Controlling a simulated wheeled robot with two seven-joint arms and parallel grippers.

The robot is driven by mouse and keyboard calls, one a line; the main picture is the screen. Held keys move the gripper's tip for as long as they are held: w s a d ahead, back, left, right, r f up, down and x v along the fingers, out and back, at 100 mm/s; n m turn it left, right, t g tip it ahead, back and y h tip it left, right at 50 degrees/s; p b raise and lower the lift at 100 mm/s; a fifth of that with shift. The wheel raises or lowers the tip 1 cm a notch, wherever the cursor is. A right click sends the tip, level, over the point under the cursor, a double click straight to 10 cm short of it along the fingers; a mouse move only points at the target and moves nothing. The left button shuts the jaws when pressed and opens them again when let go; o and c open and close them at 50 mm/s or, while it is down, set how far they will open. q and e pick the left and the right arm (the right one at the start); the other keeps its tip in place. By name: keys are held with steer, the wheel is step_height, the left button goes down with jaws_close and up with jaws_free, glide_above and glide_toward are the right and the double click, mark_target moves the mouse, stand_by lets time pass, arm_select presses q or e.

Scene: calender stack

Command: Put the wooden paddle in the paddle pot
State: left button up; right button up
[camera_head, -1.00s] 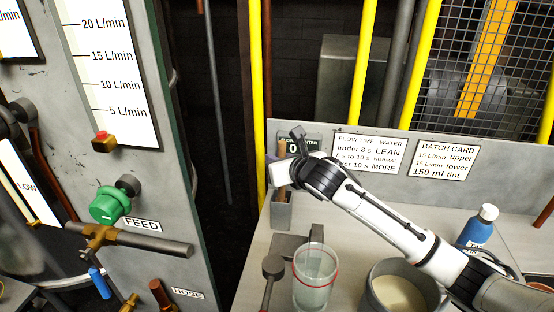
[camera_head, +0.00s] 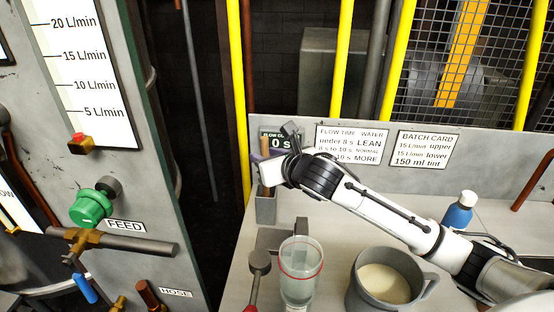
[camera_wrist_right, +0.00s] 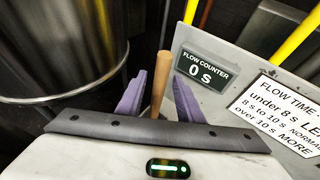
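The wooden paddle (camera_head: 265,147) stands upright at the grey paddle pot (camera_head: 265,210), with its lower end apparently inside the pot's mouth. Its handle (camera_wrist_right: 160,85) also shows in the right wrist view, between two purple fingers. My right gripper (camera_wrist_right: 159,92) is open around the handle, with a narrow gap on each side. In the head view my right gripper (camera_head: 264,170) is just above the pot and hides the middle of the paddle. The paddle's lower end is hidden. My left gripper is not in view.
A clear cup with a red band (camera_head: 301,275) and a grey mug of cream liquid (camera_head: 386,285) stand in front of the pot. A blue bottle (camera_head: 459,215) is at right. The flow counter (camera_wrist_right: 200,68) reads 0 s. The feed panel (camera_head: 150,190) stands at left.

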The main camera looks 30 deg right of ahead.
steer(key=v, duration=0.7)
steer(key=shift+s, duration=0.35)
steer(key=shift+r, duration=0.15)
